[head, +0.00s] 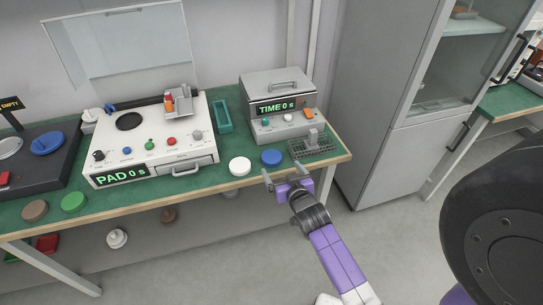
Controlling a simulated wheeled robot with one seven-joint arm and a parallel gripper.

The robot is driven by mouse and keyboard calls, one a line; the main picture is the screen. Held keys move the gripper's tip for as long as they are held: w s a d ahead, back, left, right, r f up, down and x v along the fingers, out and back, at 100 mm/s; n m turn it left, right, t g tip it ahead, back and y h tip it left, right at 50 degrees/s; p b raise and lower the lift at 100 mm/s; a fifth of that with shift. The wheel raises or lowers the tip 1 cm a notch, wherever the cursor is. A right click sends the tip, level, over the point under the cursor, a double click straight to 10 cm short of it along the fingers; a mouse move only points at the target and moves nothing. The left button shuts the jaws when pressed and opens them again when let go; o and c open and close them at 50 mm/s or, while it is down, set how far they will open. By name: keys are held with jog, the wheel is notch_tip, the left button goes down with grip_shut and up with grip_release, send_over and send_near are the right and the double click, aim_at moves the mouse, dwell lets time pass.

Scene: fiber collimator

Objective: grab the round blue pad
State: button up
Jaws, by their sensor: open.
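A round blue pad (271,158) lies on the green bench top (215,190) near its front edge, right of a round white pad (240,166). Another round blue piece (47,143) sits on the dark device at the far left. My gripper (287,178) is open and empty at the bench's front edge, just in front of and slightly right of the blue pad near the white one. It looks apart from that pad, though its exact height is hard to tell.
The PAD machine (150,140) stands left, and the TIME box (280,105) stands behind the blue pad. A wire rack (312,147) is close on the right. Brown (35,210) and green (74,202) pads lie at the left front. A grey cabinet (385,90) stands right of the bench.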

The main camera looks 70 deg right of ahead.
aim_at(272, 157)
jog(key=x, duration=0.2)
jog(key=shift+w+d, duration=0.15)
jog(key=shift+d, duration=0.15)
jog(key=shift+w+a+p+x, duration=0.15)
jog(key=shift+p+x, duration=0.15)
jog(key=shift+x, duration=1)
jog(key=shift+w+a+p+x, duration=0.15)
jog(key=shift+p+x, duration=0.1)
jog(key=shift+x, duration=1.05)
jog(key=shift+c, duration=0.4)
jog(key=c, duration=1.4)
